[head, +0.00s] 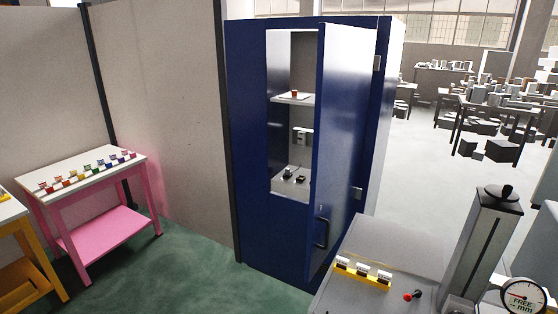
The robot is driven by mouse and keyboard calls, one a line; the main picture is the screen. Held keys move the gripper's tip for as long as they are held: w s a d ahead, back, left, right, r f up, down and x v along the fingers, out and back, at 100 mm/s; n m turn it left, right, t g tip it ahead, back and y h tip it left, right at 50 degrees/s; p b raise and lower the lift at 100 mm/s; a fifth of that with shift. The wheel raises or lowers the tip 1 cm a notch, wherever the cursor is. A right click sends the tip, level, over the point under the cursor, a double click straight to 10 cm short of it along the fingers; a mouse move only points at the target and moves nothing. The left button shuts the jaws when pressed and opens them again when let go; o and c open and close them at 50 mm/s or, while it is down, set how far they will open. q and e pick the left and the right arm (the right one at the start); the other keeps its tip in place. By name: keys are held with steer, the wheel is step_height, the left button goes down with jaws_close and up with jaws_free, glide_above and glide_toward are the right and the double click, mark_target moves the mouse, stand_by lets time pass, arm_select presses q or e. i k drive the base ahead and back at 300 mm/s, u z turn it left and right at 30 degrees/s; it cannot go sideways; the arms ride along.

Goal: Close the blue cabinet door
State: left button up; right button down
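The blue cabinet (249,150) stands in the middle of the head view, against the end of a grey partition. Its blue door (343,140) is hinged on the right and stands open, swung out toward me. A dark handle (321,232) is on the door's lower part, near its free edge. Through the opening I see shelves with a small orange-brown item (295,94) on the upper one and small dark items (300,178) on the lower one. Neither of my grippers shows in this view.
A grey workbench (372,244) with a yellow holder (363,273) and a tall gauge stand (487,235) is at the lower right, near the door. A pink table (104,231) with colored cups stands at the left. Green floor (196,265) is clear before the cabinet.

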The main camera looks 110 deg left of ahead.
mark_target(345, 54)
steer(key=u, duration=2.15)
